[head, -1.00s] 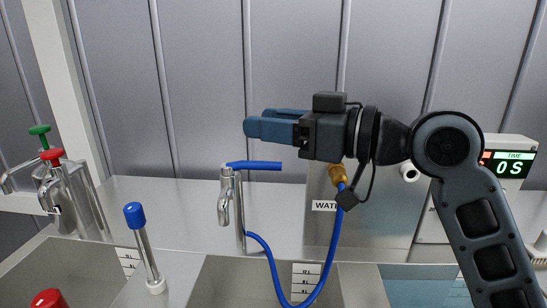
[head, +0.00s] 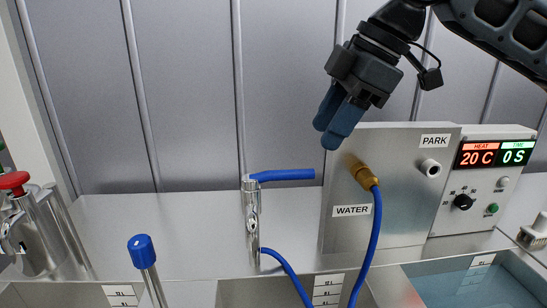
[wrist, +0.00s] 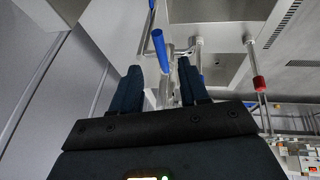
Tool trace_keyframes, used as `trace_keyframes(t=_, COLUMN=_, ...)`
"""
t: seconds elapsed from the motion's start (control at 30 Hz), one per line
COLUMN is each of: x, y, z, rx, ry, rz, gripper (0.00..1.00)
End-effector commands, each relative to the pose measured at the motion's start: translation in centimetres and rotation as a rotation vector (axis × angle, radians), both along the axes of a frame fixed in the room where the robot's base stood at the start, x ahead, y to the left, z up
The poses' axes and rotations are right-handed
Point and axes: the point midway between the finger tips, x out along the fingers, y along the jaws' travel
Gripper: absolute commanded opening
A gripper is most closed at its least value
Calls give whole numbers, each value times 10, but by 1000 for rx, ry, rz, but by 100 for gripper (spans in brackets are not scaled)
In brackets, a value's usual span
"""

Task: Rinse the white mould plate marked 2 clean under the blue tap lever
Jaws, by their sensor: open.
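The blue tap lever (head: 282,175) sits on top of a chrome tap (head: 252,222) in the head view and points right. My gripper (head: 331,128) is open and empty, pointing down and left, above and to the right of the lever's free end. In the wrist view the blue lever (wrist: 160,50) shows beyond my open gripper (wrist: 157,88), in line with the gap between the fingers. The lever looks apart from the fingers. I cannot see a white mould plate marked 2 in either view.
A metal box with a WATER label (head: 352,210) stands right of the tap, with a brass fitting (head: 362,174) and blue hose (head: 372,235). A heater panel (head: 480,180) and water bath (head: 465,285) are at right. A blue-topped post (head: 141,250) stands front left.

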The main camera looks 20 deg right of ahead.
Motion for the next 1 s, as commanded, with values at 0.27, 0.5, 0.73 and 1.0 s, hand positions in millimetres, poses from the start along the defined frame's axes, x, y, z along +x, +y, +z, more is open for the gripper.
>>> trace_keyframes(t=0.27, x=6, y=6, z=-24, rx=-10, ry=8, rz=-1, gripper=44)
trace_keyframes(t=0.5, x=17, y=18, z=-56, rx=-7, ry=7, rz=-1, gripper=44)
trace_keyframes(t=0.73, x=22, y=22, z=-70, rx=-6, ry=6, rz=-2, gripper=44)
trace_keyframes(t=1.0, x=22, y=22, z=-71, rx=-6, ry=5, rz=-3, gripper=42)
